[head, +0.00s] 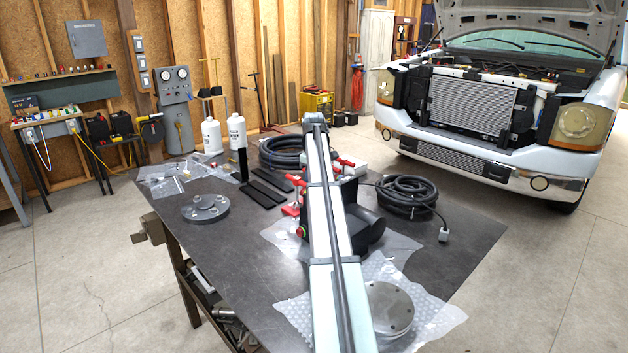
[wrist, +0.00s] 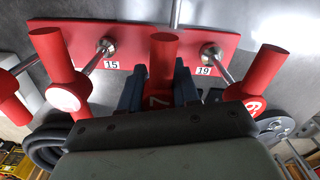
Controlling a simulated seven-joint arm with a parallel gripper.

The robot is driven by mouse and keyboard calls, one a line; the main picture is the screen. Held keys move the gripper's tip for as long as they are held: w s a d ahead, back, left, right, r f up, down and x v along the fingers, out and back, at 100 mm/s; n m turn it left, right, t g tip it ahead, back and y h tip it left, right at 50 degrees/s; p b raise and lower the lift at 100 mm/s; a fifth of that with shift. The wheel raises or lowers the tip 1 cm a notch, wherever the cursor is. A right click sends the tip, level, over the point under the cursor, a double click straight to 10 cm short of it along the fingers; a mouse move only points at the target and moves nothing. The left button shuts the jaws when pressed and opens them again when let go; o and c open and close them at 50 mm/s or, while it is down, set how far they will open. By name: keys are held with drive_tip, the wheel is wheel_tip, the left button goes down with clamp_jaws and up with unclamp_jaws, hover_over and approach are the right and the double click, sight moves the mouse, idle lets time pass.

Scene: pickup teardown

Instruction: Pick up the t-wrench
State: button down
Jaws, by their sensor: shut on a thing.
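Several t-wrenches with red cylindrical handles stand in a red holder (wrist: 88,42) in the wrist view. The middle t-wrench (wrist: 163,50) has a 7 on its handle. My gripper (wrist: 160,88) has its two dark fingers on either side of that handle and is shut on it. Another t-wrench (wrist: 62,80) is to the left and one (wrist: 252,88) to the right. Number tags 15 and 19 are on the holder. In the head view my arm hides most of the holder; a few red handles (head: 291,211) show beside it. The wrench's lower end is hidden.
The dark table (head: 255,265) also bears a grey flange (head: 205,208), coiled black hoses (head: 408,190), black bars (head: 262,192), bubble wrap (head: 440,318) and a round metal disc (head: 390,305). White bottles (head: 237,133) stand behind. A pickup with its hood up (head: 490,110) is at right.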

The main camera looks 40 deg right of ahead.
drive_tip(key=shift+r, duration=0.1)
wheel_tip(320, 180, up, 10)
drive_tip(key=shift+f, duration=0.1)
idle(0.3)
drive_tip(key=c, duration=1.4)
unclamp_jaws()
clamp_jaws()
